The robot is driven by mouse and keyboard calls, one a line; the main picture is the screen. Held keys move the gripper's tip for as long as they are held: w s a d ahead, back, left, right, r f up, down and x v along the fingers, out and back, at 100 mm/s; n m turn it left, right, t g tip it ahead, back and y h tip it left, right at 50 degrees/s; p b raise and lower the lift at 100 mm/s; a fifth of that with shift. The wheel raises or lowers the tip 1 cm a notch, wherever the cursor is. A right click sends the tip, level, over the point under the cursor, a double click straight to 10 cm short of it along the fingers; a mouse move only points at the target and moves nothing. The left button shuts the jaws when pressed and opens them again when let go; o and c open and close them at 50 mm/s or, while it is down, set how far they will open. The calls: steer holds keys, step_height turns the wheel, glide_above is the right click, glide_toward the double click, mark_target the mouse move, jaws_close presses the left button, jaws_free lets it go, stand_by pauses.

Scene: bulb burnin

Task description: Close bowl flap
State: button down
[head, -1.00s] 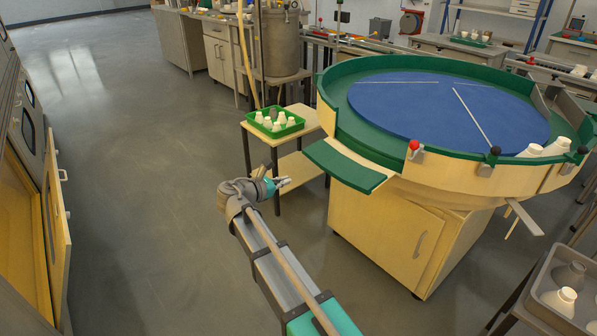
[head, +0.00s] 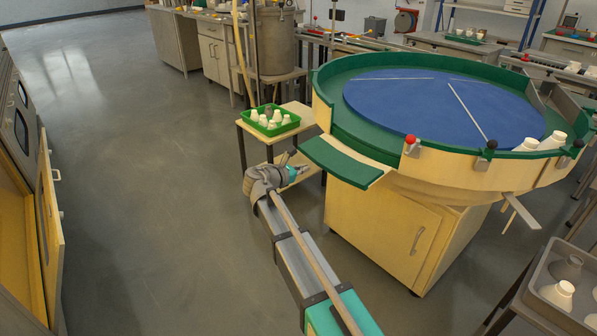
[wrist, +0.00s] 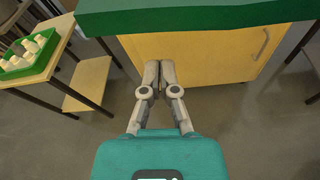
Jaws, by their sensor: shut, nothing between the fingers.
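The bowl flap (head: 341,161) is a green-topped panel folded outward, lying about level from the left front rim of the big round bowl (head: 340,130). The bowl has green walls and a blue disc (head: 440,105) inside. My gripper (head: 305,170) is shut and empty, left of the flap and lower than it. In the wrist view my gripper (wrist: 158,68) points at the yellow cabinet below the bowl, and the flap's green edge (wrist: 190,15) spans the top. My gripper appears apart from the flap.
A small table (head: 300,125) with a green tray (head: 250,124) of white bulbs stands behind my gripper. A yellow cabinet (head: 385,235) supports the bowl. A grey tray (head: 530,297) of bulbs is at the lower right. The floor to the left is open.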

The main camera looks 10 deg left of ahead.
steer(key=shift+s+d+r+p, duration=0.1)
steer(key=shift+s+r+p, duration=0.05)
steer(key=shift+r+p, duration=0.55)
steer(key=shift+s+r+p, duration=0.15)
steer(key=shift+r+p, duration=0.4)
steer(key=shift+r, duration=0.25)
steer(key=shift+d+r, duration=0.1)
steer(key=shift+d, duration=0.05)
